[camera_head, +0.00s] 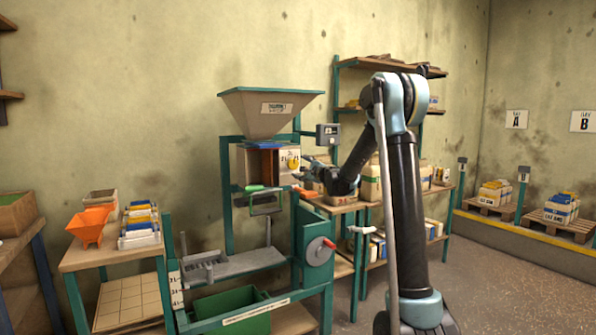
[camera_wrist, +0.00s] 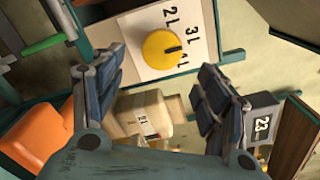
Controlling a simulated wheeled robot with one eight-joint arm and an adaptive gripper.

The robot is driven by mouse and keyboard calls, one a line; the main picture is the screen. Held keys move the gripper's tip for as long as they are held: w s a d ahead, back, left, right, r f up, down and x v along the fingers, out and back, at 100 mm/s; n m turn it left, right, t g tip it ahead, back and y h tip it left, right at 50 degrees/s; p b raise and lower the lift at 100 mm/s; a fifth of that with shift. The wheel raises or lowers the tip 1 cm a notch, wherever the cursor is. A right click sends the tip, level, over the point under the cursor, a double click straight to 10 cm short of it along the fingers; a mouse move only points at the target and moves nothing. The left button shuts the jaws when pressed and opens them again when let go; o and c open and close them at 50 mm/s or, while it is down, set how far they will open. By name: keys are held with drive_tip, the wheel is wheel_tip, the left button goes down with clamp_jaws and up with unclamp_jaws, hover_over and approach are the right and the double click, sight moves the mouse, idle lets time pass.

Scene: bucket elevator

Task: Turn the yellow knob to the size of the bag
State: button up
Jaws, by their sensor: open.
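The yellow knob (camera_head: 293,163) sits on a pale dial plate on the right side of the filling machine. In the wrist view the knob (camera_wrist: 160,50) is round, with a black pointer mark toward picture right, roughly between the 3L marking and a partly covered marking below it. A 2L marking is above. My gripper (camera_wrist: 155,85) is open and empty, its two dark fingers apart on either side below the knob. In the head view my gripper (camera_head: 304,168) is close to the dial from the right. A cream bag (camera_wrist: 145,110) shows between the fingers; its label is too small to read surely.
A grey display (camera_wrist: 262,122) reads 23; it also hangs right of the hopper (camera_head: 270,108). Shelves with bags stand behind my arm. Open floor lies right.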

drive_tip(key=shift+v, duration=2.55)
drive_tip(key=shift+s, duration=0.1)
drive_tip(key=s+d+f+n+g, duration=0.2)
drive_tip(key=s+n, duration=0.2)
drive_tip(key=s, duration=0.5)
drive_tip(key=s+d+f+n+g+h, duration=0.15)
drive_tip(key=s+n, duration=0.25)
drive_tip(key=s, duration=0.5)
drive_tip(key=s+d+f+n+g, duration=0.2)
drive_tip(key=s+n+g, duration=0.1)
drive_tip(key=s, duration=0.5)
drive_tip(key=s+d+f+n+g+h, duration=0.2)
drive_tip(key=s+d+f, duration=0.4)
drive_tip(key=s, duration=0.4)
drive_tip(key=s+d+f+n+g+h, duration=0.2)
drive_tip(key=s+d+f, duration=0.5)
drive_tip(key=s, duration=0.4)
drive_tip(key=s+d+f+n+g+h, duration=0.2)
drive_tip(key=s+d+f+h, duration=0.2)
drive_tip(key=s, duration=0.6)
wheel_tip(320, 180, down, 3)
drive_tip(key=shift+s+d, duration=0.25)
drive_tip(key=shift+d, duration=1)
drive_tip(key=shift+h, duration=0.25)
drive_tip(key=shift+w+f, duration=0.2)
drive_tip(key=shift+w, duration=0.25)
